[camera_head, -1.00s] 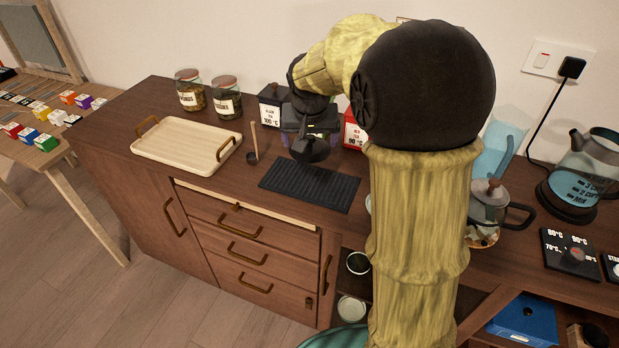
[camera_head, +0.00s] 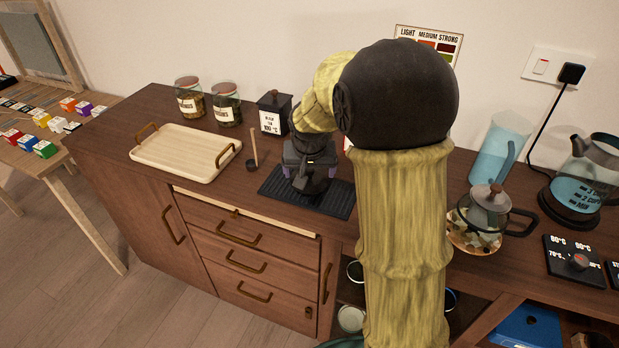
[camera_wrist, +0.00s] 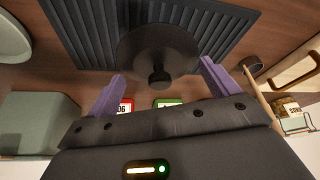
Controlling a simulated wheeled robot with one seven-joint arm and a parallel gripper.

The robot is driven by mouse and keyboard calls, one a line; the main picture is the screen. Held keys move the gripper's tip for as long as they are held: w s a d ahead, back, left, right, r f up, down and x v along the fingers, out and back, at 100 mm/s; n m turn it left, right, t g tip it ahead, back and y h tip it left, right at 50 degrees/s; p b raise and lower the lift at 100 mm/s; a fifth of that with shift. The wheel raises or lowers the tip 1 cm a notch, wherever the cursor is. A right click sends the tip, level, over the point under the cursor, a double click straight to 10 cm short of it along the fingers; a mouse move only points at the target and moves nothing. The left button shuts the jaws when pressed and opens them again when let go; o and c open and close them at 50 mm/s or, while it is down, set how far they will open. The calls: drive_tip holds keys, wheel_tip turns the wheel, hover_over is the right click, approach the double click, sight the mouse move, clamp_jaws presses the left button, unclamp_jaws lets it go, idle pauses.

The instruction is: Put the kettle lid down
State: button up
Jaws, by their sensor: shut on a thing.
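My gripper (camera_head: 312,172) points down over the black ridged mat (camera_head: 275,185) on the counter. In the wrist view its two purple fingers (camera_wrist: 160,85) stand on either side of a round black lid (camera_wrist: 135,48) with a small knob, and it is shut on that lid. The lid also shows dark below the gripper in the head view (camera_head: 314,185). I cannot tell whether the lid touches the mat. The glass kettle (camera_head: 588,175) stands on its black base at the right.
A cream tray (camera_head: 185,152) lies to the left, with a small scoop (camera_head: 253,155) between it and the mat. Two jars and a black tea tin (camera_head: 272,112) stand behind. A teapot (camera_head: 490,210) and a blue pitcher (camera_head: 497,150) are to the right of my arm.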

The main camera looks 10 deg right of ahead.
drive_tip(key=shift+f, duration=1.15)
drive_tip(key=shift+f, duration=0.1)
drive_tip(key=o, duration=0.8)
drive_tip(key=shift+c, duration=0.2)
drive_tip(key=shift+r, duration=0.4)
drive_tip(key=p+v, duration=0.1)
drive_tip(key=v, duration=1)
drive_tip(key=shift+s, duration=0.3)
